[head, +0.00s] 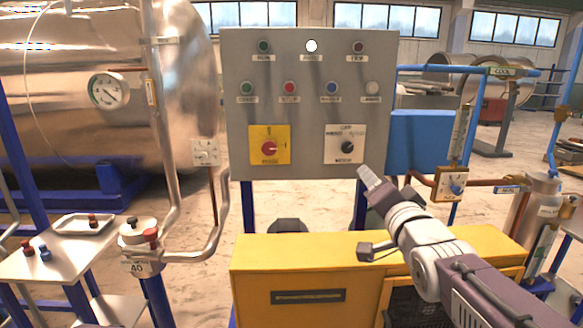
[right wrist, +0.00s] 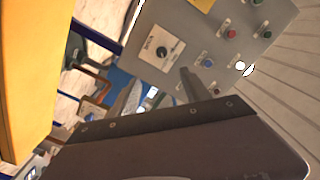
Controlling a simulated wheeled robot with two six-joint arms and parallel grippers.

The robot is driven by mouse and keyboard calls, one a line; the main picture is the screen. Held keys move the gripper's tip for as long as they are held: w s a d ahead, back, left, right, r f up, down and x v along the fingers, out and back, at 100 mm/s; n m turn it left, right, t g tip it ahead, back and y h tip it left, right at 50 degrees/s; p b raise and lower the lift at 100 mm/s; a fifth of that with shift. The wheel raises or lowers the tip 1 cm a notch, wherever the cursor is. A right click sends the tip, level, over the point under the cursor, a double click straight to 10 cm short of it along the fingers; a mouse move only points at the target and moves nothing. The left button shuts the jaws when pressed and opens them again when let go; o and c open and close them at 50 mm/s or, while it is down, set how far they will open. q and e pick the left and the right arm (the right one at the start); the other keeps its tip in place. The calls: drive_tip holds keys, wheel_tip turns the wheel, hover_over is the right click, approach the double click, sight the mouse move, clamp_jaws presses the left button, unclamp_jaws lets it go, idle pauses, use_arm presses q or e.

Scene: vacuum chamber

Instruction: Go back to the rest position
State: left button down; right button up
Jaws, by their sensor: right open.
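My right gripper (head: 369,179) reaches in from the lower right, above the yellow cabinet, and its tip overlaps the lower right edge of the grey control panel (head: 215,85). In the right wrist view its two fingers (right wrist: 160,92) stand apart with nothing between them. The panel lies beyond the fingers, and I cannot tell the exact gap. My left gripper is not in view.
The yellow cabinet (head: 300,252) stands below the panel. The panel carries a black rotary knob (head: 347,148), a red knob (head: 269,148) and a lit white lamp (head: 311,46). Pipes with a valve box (head: 453,186) stand right. A side table (head: 50,258) stands left.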

drive_tip(key=s+f+n+g+p, duration=0.1)
drive_tip(key=s+f+g+p, duration=0.2)
drive_tip(key=f+g+p, duration=0.9)
use_arm(q)
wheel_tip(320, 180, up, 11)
drive_tip(key=b, duration=0.1)
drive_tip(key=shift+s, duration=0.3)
use_arm(e)
drive_tip(key=s+f+n+g, duration=0.4)
drive_tip(key=s+f+n, duration=0.3)
drive_tip(key=s+f, duration=1.1)
drive_tip(key=shift+s+f+n+g, duration=0.3)
drive_tip(key=shift+s+g, duration=0.1)
drive_tip(key=shift+s, duration=0.6)
